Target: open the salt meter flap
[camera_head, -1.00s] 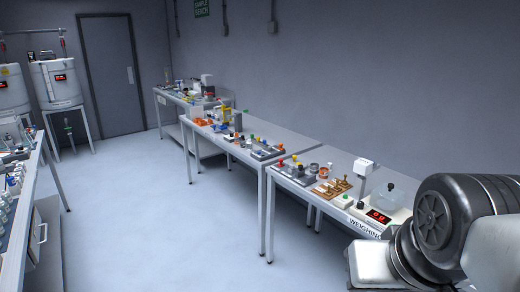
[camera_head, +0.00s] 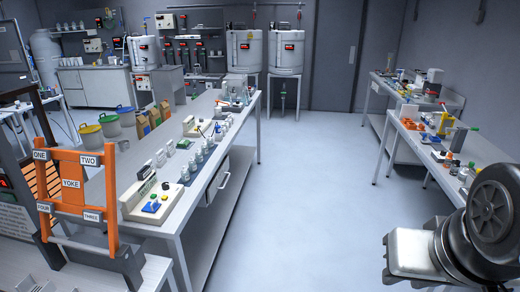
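I cannot pick out a salt meter or its flap with certainty. Two white tanks with red displays, a left one (camera_head: 246,52) and a right one (camera_head: 287,50), stand on legs at the back wall. A smaller white vessel (camera_head: 143,52) with a red display stands left of them, behind the long bench. Details on all of these are too small to read. My gripper is out of view; only dark and pale links of my arm show at the lower right.
A long bench (camera_head: 122,178) with bottles and devices runs through the middle. An orange frame (camera_head: 72,183) labelled YOKE stands at the near left.

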